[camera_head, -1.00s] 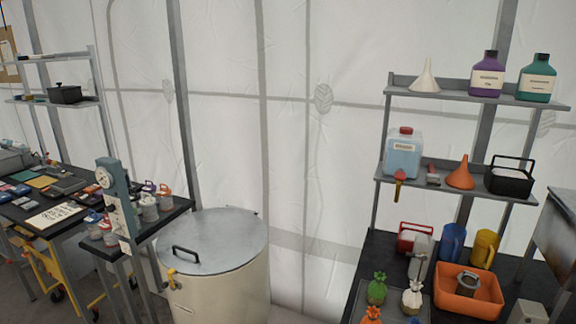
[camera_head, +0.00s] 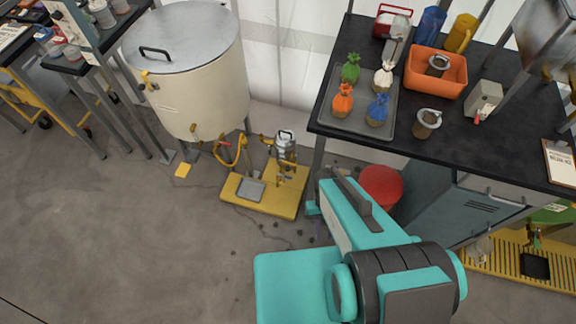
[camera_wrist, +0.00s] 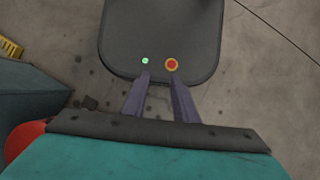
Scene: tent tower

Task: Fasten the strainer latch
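In the head view, a silver strainer-like canister (camera_head: 286,143) stands upright at the back of a low yellow platform (camera_head: 268,202) on the floor. A yellow hose runs beside it. Its latch is too small to make out, so I cannot tell whether it is fastened. My gripper shows in the wrist view (camera_wrist: 159,76) with two dark fingers apart and nothing between them. In the head view my teal arm fills the lower middle, right of and nearer than the platform; the fingers are not clearly visible there. The gripper is not touching the canister.
A large cream drum (camera_head: 195,85) with a lid stands behind left of the platform. A black-topped table (camera_head: 450,145) at right holds a tray (camera_head: 348,120) and an orange bin (camera_head: 425,88). A red round object (camera_head: 381,184) sits below it.

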